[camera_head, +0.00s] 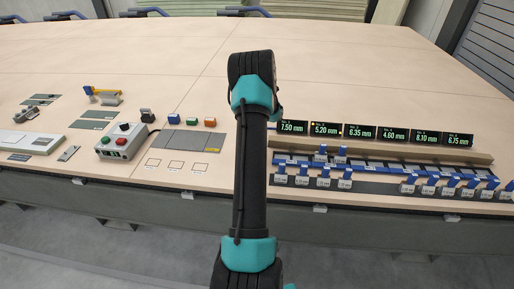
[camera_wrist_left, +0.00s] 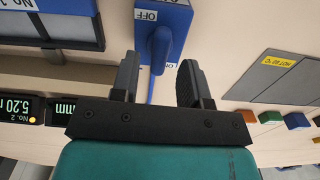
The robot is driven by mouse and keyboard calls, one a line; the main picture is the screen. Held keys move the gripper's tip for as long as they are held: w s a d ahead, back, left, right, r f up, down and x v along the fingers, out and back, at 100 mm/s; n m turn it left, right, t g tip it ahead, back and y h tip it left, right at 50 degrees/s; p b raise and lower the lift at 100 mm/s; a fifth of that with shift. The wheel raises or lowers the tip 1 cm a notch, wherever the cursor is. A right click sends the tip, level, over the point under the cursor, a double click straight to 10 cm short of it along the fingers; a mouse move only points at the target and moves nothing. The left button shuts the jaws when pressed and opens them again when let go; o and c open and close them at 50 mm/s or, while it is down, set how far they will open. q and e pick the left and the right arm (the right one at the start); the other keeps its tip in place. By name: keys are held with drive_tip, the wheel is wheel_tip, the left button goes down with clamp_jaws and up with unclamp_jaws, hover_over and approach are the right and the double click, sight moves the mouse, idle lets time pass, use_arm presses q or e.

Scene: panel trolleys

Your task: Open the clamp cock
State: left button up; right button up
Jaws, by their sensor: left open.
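In the left wrist view, the clamp cock (camera_wrist_left: 177,17) is a blue body with a blue lever (camera_wrist_left: 158,52). An OFF label shows beside the hub, and a second label, partly hidden, seems to read ON. The lever runs down the picture from the hub. My left gripper (camera_wrist_left: 160,60) is open, with one black finger on each side of the lever and a visible gap on both sides. Its depth relative to the lever is hard to tell. In the head view, my upright arm hides the cock and the gripper. My right gripper is not in view.
Left are coloured blocks (camera_head: 191,121), a grey panel (camera_head: 180,140), a button box (camera_head: 122,142) and a blue-yellow device (camera_head: 102,96). The far tabletop (camera_head: 150,50) is clear.

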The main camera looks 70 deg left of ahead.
use_arm(q)
drive_tip(key=shift+r, duration=1.95)
drive_tip(key=w+d+t, duration=0.4)
drive_tip(key=w+d, duration=1)
drive_tip(key=w, duration=0.4)
drive_tip(key=w+d+t, duration=0.4)
drive_tip(key=w+d, duration=1.1)
drive_tip(key=w, duration=0.3)
drive_tip(key=s+d+f+m+g+h, duration=0.15)
drive_tip(key=s+d+f, duration=0.35)
drive_tip(key=d, duration=0.5)
drive_tip(key=s+d+f+m+g+h, duration=0.1)
drive_tip(key=s+d+f+m+g, duration=0.15)
drive_tip(key=d+f, duration=0.5)
drive_tip(key=s+d+f+m+g, duration=0.1)
drive_tip(key=s+d+f+m, duration=0.1)
drive_tip(key=s+d, duration=0.5)
drive_tip(key=s+d+f+m+g+h, duration=0.1)
drive_tip(key=s+d+f+m+g, duration=0.1)
drive_tip(key=s+d+m, duration=0.2)
drive_tip(key=s+d, duration=0.3)
drive_tip(key=s, duration=0.1)
drive_tip(key=shift+s+f+m, duration=0.15)
drive_tip(key=shift+s+m, duration=0.25)
